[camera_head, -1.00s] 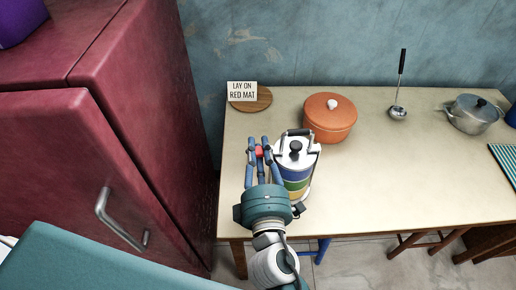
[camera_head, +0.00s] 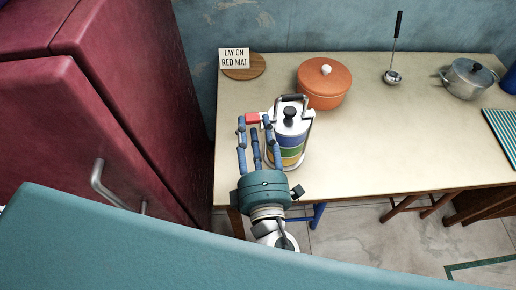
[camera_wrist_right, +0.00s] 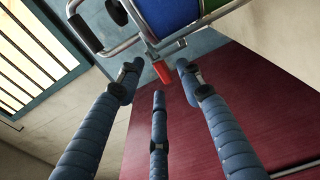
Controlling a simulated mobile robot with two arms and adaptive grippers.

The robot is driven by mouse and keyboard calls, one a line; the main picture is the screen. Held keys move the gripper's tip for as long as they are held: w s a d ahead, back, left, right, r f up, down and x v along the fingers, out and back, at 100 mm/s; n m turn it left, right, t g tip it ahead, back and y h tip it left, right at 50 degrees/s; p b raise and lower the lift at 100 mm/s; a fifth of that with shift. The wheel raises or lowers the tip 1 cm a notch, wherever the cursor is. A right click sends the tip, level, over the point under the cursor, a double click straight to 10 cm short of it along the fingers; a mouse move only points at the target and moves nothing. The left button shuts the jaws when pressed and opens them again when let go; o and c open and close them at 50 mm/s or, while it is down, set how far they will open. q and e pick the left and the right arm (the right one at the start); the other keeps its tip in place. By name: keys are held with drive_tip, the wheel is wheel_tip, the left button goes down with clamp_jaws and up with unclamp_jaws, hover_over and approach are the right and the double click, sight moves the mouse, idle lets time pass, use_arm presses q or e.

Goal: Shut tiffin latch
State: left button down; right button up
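The tiffin (camera_head: 290,140) stands upright on the table, with a white lid, black knob, coloured bands and a wire frame with a black handle (camera_head: 293,98). Its red latch (camera_head: 252,118) sticks out on its left side. My right gripper (camera_head: 254,124) is left of the tiffin, its three blue fingers spread, open and empty, with the latch at their tips. In the right wrist view the red latch (camera_wrist_right: 162,72) shows just beyond the open fingers (camera_wrist_right: 158,78), beside the tiffin's blue band (camera_wrist_right: 165,14). I cannot tell whether a finger touches it. My left gripper is out of view.
An orange pot (camera_head: 324,88) stands close behind the tiffin. A round wooden board (camera_head: 246,72) with a sign (camera_head: 234,58) is at the back left. A ladle (camera_head: 392,77) and a metal pot (camera_head: 465,82) are farther right. A dark red cabinet (camera_head: 120,90) borders the left. The table's middle right is clear.

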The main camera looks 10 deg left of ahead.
drive_tip(key=v, duration=0.7)
drive_tip(key=shift+s+d, duration=0.15)
drive_tip(key=shift+s, duration=0.2)
